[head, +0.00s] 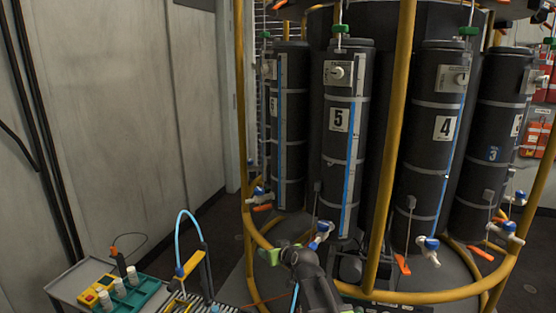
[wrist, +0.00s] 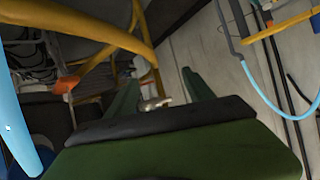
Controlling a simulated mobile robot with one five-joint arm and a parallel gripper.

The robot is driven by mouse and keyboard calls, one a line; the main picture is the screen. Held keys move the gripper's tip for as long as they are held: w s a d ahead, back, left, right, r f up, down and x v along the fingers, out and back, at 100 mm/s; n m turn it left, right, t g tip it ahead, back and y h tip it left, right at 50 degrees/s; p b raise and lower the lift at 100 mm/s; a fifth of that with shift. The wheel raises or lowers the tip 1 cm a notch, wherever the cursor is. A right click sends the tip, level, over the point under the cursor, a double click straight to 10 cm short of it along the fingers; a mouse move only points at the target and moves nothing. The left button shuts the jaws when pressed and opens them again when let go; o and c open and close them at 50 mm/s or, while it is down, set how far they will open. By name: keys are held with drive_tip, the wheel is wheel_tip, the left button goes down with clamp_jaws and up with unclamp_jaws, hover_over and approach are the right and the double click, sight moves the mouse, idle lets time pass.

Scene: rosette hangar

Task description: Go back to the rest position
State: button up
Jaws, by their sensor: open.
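My gripper (head: 275,255) has green fingers and sits low in the middle of the head view, in front of the yellow ring rail (head: 440,297) and below cylinder 5 (head: 340,185). In the wrist view my gripper (wrist: 160,84) shows its two fingers apart. Nothing is held between them. A small pale metallic piece (wrist: 154,104) shows between the fingers near their base; I cannot tell what it is. My dark arm covers part of the rail and floor. A blue-and-white valve (head: 321,234) is close to my gripper, just right of it.
Dark cylinders, including cylinder 4 (head: 440,165), stand inside the yellow frame, with valves and orange-handled levers (head: 402,264) low down. A cart (head: 72,285) with a teal bottle rack (head: 130,297) and a blue hose (head: 183,228) are at lower left. A pale wall (head: 130,120) closes the left.

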drive_tip(key=s+d+f+m+g+h, duration=0.2)
drive_tip(key=s+d+f+g, duration=0.3)
drive_tip(key=s+d, duration=0.4)
drive_tip(key=s+d+f+m+g+h, duration=0.2)
drive_tip(key=s+d+f+g, duration=0.4)
drive_tip(key=s, duration=1)
drive_tip(key=d+h+p, duration=0.1)
drive_tip(key=d, duration=0.2)
drive_tip(key=shift+d, duration=0.35)
